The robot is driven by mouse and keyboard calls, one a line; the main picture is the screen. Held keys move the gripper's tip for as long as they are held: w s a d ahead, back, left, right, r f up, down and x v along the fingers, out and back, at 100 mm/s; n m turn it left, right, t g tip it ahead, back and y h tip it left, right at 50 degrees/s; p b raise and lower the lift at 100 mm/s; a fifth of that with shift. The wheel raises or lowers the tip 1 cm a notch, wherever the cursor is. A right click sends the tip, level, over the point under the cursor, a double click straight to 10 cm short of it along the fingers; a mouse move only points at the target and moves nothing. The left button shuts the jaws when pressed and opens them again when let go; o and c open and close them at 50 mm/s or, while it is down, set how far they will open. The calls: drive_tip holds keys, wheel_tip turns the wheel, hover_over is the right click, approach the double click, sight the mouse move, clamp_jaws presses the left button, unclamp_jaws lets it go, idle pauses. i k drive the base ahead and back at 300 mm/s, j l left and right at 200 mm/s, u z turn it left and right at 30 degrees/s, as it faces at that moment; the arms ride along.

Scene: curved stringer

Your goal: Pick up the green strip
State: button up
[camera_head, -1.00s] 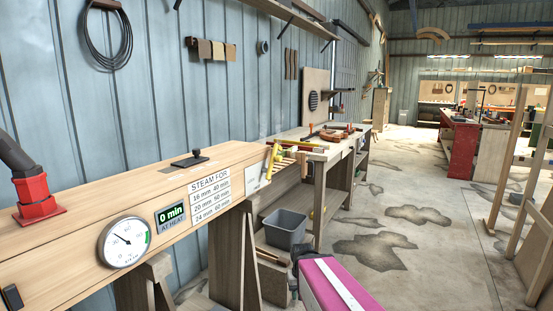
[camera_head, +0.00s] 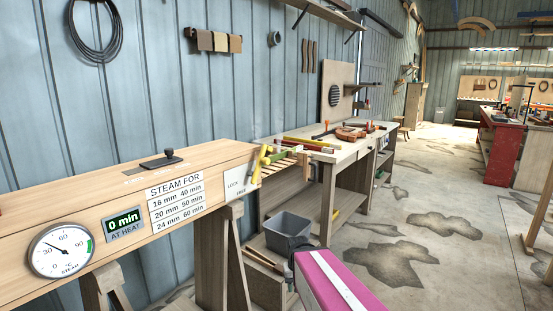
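A small yellow-green piece (camera_head: 279,156) shows among the thin strips at the near end of the workbench, just past the right end of the wooden steam box. It may be the green strip, but it is too small to tell. A yellow clamp-like tool (camera_head: 261,164) stands in front of it and partly overlaps it.
The steam box (camera_head: 215,164) on trestles fills the left. The workbench (camera_head: 345,153) runs along the wall with red and yellow strips on top. A grey bucket (camera_head: 288,233) stands below. Stained open floor (camera_head: 440,215) lies to the right.

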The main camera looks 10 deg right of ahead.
sight(278, 157)
drive_tip(key=i+l, duration=0.2)
drive_tip(key=l, duration=0.2)
drive_tip(key=i+l+u, duration=0.15)
drive_tip(key=i+l, duration=0.3)
drive_tip(key=l, duration=0.3)
drive_tip(key=i+l+u, duration=0.15)
drive_tip(key=l, duration=0.25)
drive_tip(key=i+l, duration=0.3)
drive_tip(key=i+j, duration=0.1)
drive_tip(key=j, duration=0.35)
drive_tip(key=u, duration=0.05)
